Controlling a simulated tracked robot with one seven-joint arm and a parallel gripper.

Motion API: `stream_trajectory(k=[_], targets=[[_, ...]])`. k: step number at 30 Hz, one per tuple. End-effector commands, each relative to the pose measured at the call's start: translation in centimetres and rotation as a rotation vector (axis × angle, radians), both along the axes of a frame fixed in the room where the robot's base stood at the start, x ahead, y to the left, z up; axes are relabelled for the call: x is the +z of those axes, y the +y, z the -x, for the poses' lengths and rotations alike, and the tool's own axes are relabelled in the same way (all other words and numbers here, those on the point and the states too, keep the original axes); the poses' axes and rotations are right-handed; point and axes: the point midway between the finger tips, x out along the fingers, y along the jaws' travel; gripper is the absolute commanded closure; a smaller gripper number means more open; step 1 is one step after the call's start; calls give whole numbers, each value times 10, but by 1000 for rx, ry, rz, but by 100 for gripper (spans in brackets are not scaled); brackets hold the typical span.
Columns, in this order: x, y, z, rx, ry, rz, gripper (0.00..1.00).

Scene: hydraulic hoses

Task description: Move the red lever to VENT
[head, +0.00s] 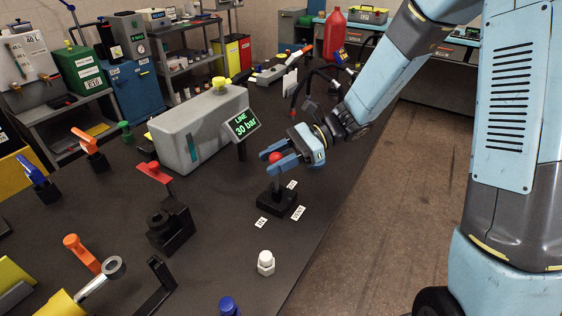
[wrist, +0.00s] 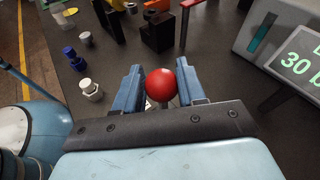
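The red lever has a round red knob (head: 275,157), upright over a black base (head: 277,203) on the dark bench. The knob also shows in the wrist view (wrist: 161,84). White labels lie around the base; the one at its right front reads VENT (head: 298,212). Another label (head: 262,222) is at the left front and a third (head: 292,185) is behind; I cannot read these surely. My gripper (head: 272,160) comes in from the right, its blue fingers on either side of the knob. The stem is mostly hidden.
A grey box (head: 199,127) with a display (head: 242,124) reading LINE 30 bar stands behind left of the lever. A white cap (head: 265,263) stands in front. A red T-handle valve (head: 163,205) and orange lever (head: 82,253) are left. The bench edge runs along the right.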

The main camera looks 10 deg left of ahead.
Motion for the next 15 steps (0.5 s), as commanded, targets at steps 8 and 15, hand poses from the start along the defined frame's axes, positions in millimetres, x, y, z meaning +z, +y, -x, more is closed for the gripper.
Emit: stream_trajectory(k=[8, 15], targets=[[0, -3, -2, -6, 1, -1, 41], [1, -6, -4, -7, 0, -1, 41]])
